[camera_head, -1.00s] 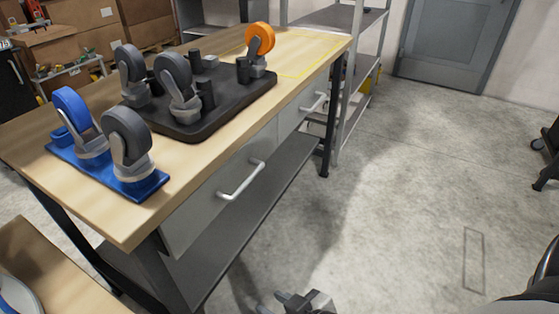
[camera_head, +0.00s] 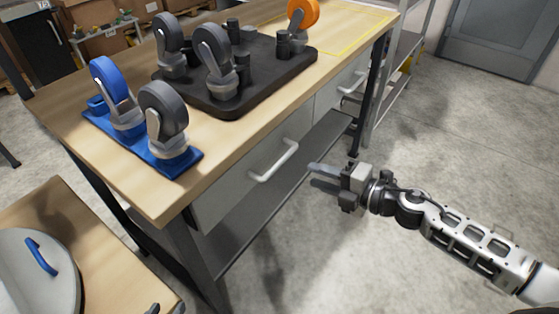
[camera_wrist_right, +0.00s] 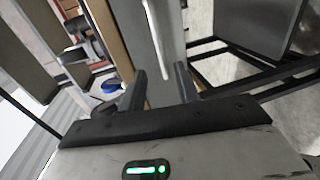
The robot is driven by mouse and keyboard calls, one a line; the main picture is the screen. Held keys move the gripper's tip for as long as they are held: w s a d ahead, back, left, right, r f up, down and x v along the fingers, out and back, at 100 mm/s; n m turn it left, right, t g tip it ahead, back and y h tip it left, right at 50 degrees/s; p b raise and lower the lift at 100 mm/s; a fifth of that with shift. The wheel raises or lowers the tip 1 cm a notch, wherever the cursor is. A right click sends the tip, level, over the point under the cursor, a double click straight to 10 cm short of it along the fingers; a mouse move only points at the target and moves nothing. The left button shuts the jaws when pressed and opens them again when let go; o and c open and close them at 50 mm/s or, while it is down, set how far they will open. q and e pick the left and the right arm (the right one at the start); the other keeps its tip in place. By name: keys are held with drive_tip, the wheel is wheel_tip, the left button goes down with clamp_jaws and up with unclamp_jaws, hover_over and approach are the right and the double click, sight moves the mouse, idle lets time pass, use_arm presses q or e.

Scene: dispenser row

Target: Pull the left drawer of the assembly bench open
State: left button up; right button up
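The assembly bench (camera_head: 215,150) has a wooden top and two grey drawers underneath. The left drawer (camera_head: 235,180) is the nearer one, and its front looks flush with the bench. Its pale bar handle (camera_head: 274,161) also shows in the right wrist view (camera_wrist_right: 157,40). My right gripper (camera_head: 314,176) is open and empty, its fingers pointing at the handle with a small gap in the head view. In the right wrist view the handle lies ahead, between the fingertips (camera_wrist_right: 160,78). Only small dark tips, probably my left gripper (camera_head: 165,308), show at the bottom edge.
The right drawer's handle (camera_head: 352,83) is farther along the bench. A blue caster plate (camera_head: 140,143) and a black caster tray (camera_head: 290,62) stand on top. A low shelf (camera_head: 255,212) runs beneath. A wooden table (camera_head: 100,255) is at lower left. Floor right of the bench is open.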

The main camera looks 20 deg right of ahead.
sight(282, 164)
drive_tip(key=x, duration=1.1)
drive_tip(key=shift+w+a, duration=0.1)
drive_tip(key=shift+w, duration=0.05)
clamp_jaws()
